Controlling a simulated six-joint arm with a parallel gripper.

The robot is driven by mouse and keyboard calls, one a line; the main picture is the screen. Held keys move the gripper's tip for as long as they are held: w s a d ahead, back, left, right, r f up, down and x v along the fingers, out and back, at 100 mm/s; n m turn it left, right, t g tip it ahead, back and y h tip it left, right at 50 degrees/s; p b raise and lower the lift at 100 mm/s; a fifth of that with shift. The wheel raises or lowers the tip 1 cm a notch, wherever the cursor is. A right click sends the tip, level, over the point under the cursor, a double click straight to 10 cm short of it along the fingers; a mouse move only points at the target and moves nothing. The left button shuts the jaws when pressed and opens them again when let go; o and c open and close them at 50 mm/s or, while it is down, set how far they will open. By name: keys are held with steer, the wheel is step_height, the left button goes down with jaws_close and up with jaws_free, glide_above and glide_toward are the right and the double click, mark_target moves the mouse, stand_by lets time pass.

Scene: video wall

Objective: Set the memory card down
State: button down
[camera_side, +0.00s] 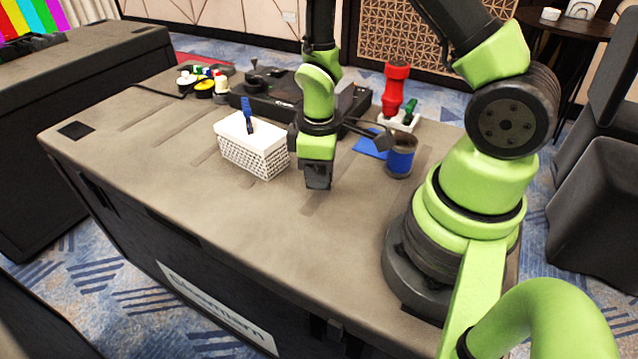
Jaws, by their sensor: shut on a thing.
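My gripper (318,184) points down over the middle of the case top, to the right of the white basket. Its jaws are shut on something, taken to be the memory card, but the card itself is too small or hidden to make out. I cannot tell how far the fingertips are above the grey-brown top (255,215).
A white woven basket (252,155) with a blue-handled item stands just left of my gripper. A blue cup (400,158), blue sheet (370,146) and red tool (395,90) stand right and behind. A black console (285,105) lies behind. The front left top is clear.

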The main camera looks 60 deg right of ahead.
steer(key=shift+f, duration=1.65)
steer(key=shift+f, duration=0.15)
steer(key=c, duration=1)
jaws_free()
step_height(320, 180, up, 12)
steer(key=shift+r, duration=0.25)
steer(key=shift+s+a+r+m+t+y, duration=0.35)
steer(key=shift+s+a+r+m+t, duration=0.8)
steer(key=shift+r, duration=1.7)
steer(key=shift+s+a+r+m+t+y, duration=0.3)
steer(key=shift+s+a+r+m+t, duration=0.85)
steer(key=shift+r, duration=1.7)
steer(key=shift+s+a+r+m+t+y, duration=0.5)
steer(key=shift+s+r+m+t, duration=0.8)
steer(key=shift+s+r+m, duration=1.15)
